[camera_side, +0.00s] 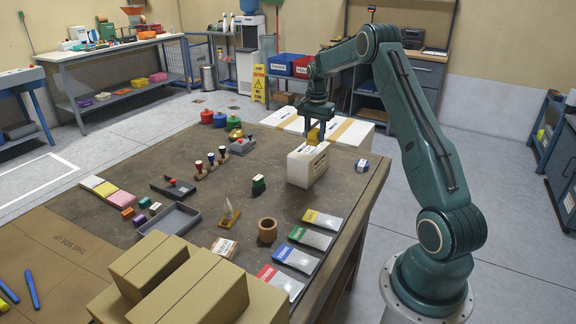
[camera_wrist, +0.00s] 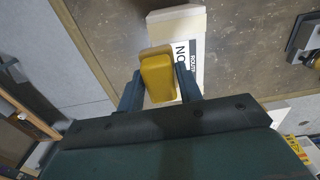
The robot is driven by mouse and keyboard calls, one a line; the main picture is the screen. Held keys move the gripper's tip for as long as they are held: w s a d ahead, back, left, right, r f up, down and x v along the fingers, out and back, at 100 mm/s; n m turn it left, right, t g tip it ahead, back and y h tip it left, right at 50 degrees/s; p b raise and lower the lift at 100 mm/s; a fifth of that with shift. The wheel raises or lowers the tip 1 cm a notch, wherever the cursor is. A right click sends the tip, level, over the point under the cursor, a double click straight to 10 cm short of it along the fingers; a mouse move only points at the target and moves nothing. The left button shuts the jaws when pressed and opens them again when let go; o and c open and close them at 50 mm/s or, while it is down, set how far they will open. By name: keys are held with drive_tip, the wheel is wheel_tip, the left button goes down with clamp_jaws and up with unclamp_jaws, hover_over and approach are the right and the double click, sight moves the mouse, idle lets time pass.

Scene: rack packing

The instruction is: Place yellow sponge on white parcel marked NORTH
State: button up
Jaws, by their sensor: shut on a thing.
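The yellow sponge (camera_side: 313,136) is between the fingers of my gripper (camera_side: 316,131), over the white parcel (camera_side: 306,168) on the brown table. In the side view the sponge's lower end is very near the parcel's top; I cannot tell whether they touch. In the wrist view my gripper (camera_wrist: 160,84) is shut on the sponge (camera_wrist: 157,74). The parcel (camera_wrist: 178,22) lies beneath it, its label (camera_wrist: 184,58) partly covered, with the letters "NO" and "ROUTE" readable.
Large white boxes (camera_side: 352,131) stand behind the parcel. A green stamp (camera_side: 258,184) and a small blue-and-white box (camera_side: 362,165) flank it. Colored packets (camera_side: 294,257) and a brown tape roll (camera_side: 267,230) lie nearer. Cardboard boxes (camera_side: 190,285) fill the front.

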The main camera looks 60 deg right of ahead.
sight(314, 144)
drive_tip(key=shift+f, duration=2.15)
drive_tip(key=shift+f, duration=0.15)
drive_tip(key=o, duration=1)
drive_tip(key=shift+c, duration=0.2)
wheel_tip(314, 144, up, 12)
drive_tip(key=shift+r, duration=0.2)
drive_tip(key=shift+a, duration=0.1)
